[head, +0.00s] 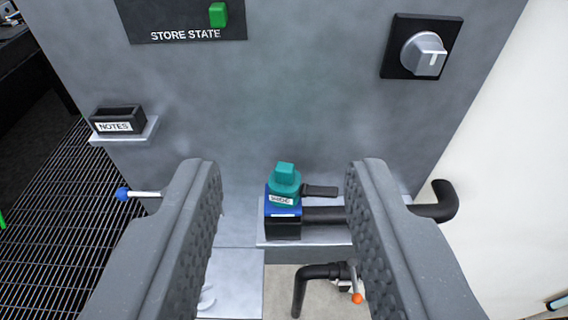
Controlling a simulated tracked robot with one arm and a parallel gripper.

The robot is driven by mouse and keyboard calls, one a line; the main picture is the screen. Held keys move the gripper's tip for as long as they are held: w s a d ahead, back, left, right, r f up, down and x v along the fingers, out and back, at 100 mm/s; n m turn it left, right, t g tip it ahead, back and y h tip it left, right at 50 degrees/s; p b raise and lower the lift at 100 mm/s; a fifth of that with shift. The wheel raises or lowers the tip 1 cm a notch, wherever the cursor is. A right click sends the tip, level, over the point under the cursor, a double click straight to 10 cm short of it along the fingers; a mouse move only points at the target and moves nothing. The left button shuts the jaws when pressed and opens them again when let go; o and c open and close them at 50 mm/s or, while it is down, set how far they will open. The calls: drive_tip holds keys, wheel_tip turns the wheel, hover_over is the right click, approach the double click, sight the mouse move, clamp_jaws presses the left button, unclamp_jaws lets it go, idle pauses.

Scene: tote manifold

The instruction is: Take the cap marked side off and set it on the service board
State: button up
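A teal cap (284,183) with a raised grip on top and a small white label sits on a blue-collared black block (283,225). The label's lettering is small and appears to be upside down, so I cannot read it surely. My gripper (284,172) is open, with one grey ribbed finger on each side of the cap in the picture. Neither finger appears to touch the cap. A pale flat panel (237,275) lies at the lower middle, partly behind the left finger; I cannot tell whether it is the service board.
A dark lever (320,191) and black pipe (325,215) extend right from the block. Below is a bent pipe with an orange tip (357,298). A NOTES box (118,120), blue-tipped rod (123,194), rotary knob (424,54) and STORE STATE panel (187,22) surround it.

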drive_tip(key=o, duration=0.4)
drive_tip(key=shift+w, duration=0.2)
drive_tip(key=shift+c, duration=0.2)
drive_tip(key=w+a+f+y+p, duration=0.2)
drive_tip(key=w+a+f+p, duration=0.15)
drive_tip(key=w+p, duration=0.45)
drive_tip(key=m+g+h+p, duration=0.2)
drive_tip(key=p, duration=1)
approach(286, 165)
drive_tip(key=a+r, duration=0.6)
drive_tip(key=a, duration=0.1)
drive_tip(key=s+d+f+h+p, duration=0.2)
drive_tip(key=d+f+h+p, duration=0.15)
drive_tip(key=f+p, duration=0.25)
drive_tip(key=shift+m, duration=0.4)
drive_tip(key=shift+x, duration=7.05)
